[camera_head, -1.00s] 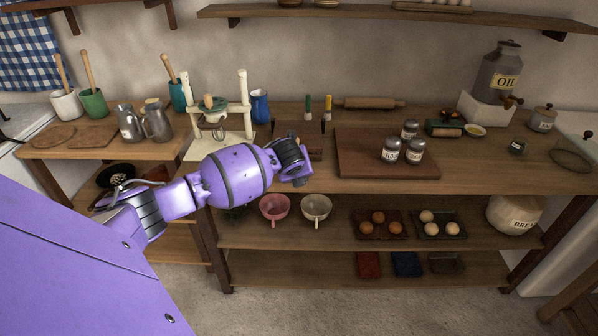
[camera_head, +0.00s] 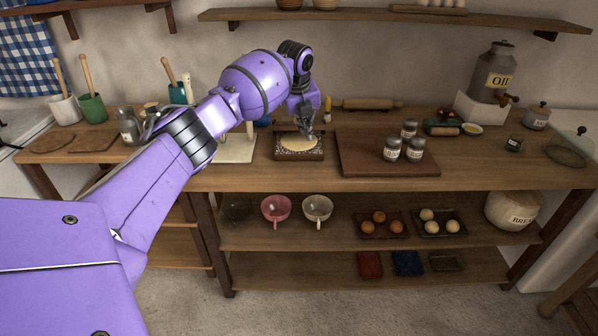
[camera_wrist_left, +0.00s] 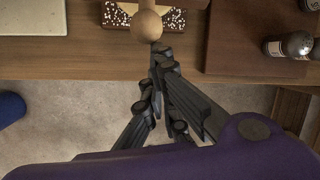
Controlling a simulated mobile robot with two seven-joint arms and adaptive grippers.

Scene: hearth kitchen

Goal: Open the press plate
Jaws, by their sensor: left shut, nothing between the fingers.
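The press (camera_head: 279,157) stands on the worktop left of the brown board. A dark strip behind the disc looks like the raised plate, partly hidden by my arm. My left gripper (camera_head: 309,131) points down at the press's right rear side, its fingers shut and empty. In the left wrist view a round wooden knob (camera_wrist_left: 147,24) lies just beyond the left fingertips (camera_wrist_left: 160,50), over the speckled surface (camera_wrist_left: 116,15). Whether they touch cannot be told. My right gripper is out of view.
A brown board (camera_head: 360,160) with several labelled shakers (camera_head: 392,149) lies right of the press. A pale stand base (camera_head: 238,150) is to its left, partly covered by my arm. A rolling pin (camera_head: 370,104) lies behind. Bare wood runs along the front edge.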

